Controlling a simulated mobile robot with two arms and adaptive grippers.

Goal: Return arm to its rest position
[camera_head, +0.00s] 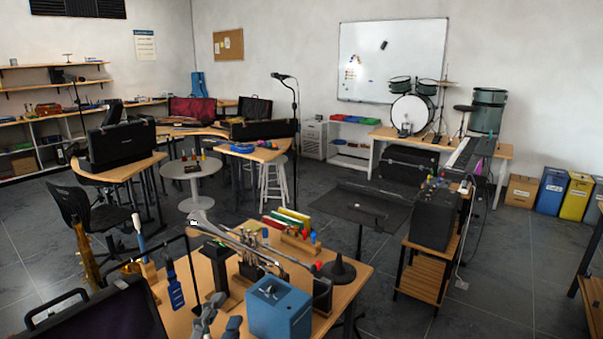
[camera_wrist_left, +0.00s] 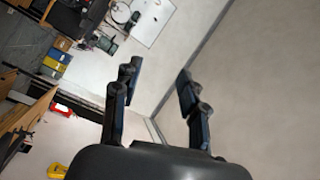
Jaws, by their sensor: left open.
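My left gripper (camera_wrist_left: 158,82) is open and empty in the left wrist view. Its two dark fingers stand apart with only wall and floor edge behind them. In the head view, my left gripper (camera_head: 218,318) shows at the bottom edge, close to the blue box (camera_head: 280,306) on the near wooden table (camera_head: 345,290). Most of the left arm is below the head view. My right gripper is in neither view.
An open case (camera_head: 95,315) stands at lower left. A black amplifier (camera_head: 435,216) on a wooden stand is to the right. Grey floor lies between.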

